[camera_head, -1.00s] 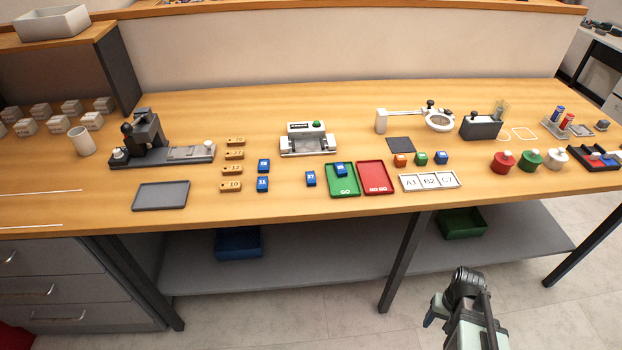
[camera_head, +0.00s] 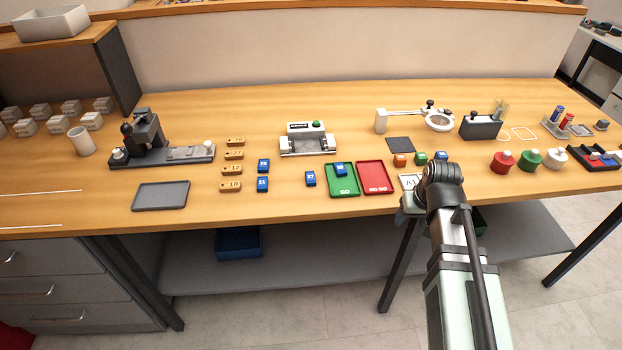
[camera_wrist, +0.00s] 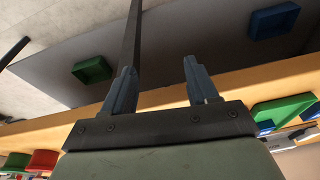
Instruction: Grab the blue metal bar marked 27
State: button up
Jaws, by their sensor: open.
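A small blue bar (camera_head: 310,178) with a white mark lies alone on the table, just left of the green GO tray (camera_head: 343,192). Its mark is small and seems to end in 7. Another blue bar (camera_head: 340,169) lies in the GO tray, and two more blue bars (camera_head: 263,165) (camera_head: 262,184) lie further left beside the brass bars; their marks are too small to read surely. My gripper (camera_wrist: 160,75) is open and empty in the wrist view. In the head view my arm reaches the table's front edge, right of the red tray, apart from the blue bars.
The red NO GO tray (camera_head: 375,178) stands between the GO tray and my arm. The white marked tray (camera_head: 408,181) is partly hidden by my arm. A grey and white device (camera_head: 308,144) stands behind the lone bar. Green (camera_wrist: 92,69) and blue (camera_wrist: 273,20) bins sit below the tabletop.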

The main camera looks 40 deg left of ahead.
jog(key=shift+n+g+h, duration=0.3)
jog(key=shift+n+g, duration=0.2)
jog(key=shift+n, duration=0.1)
jog(key=a+r, duration=0.3)
jog(key=a, duration=0.2)
jog(key=a+r, duration=0.3)
jog(key=a, duration=0.3)
jog(key=s+a+r, duration=0.1)
jog(key=a+r, duration=0.3)
jog(key=a, duration=0.2)
jog(key=shift+a, duration=0.1)
notch_tip(320, 180, up, 7)
jog(key=h, duration=0.1)
send_over(311, 178)
jog(key=shift+g, duration=0.4)
jog(key=f, duration=0.7)
jog(key=shift+s+a+f, duration=0.15)
jog(key=shift+s+f, duration=0.05)
jog(key=shift+f, duration=0.2)
jog(key=shift+w+f, duration=0.2)
jog(key=shift+f, duration=2.7)
grip_shut()
jog(key=shift+r, duration=0.1)
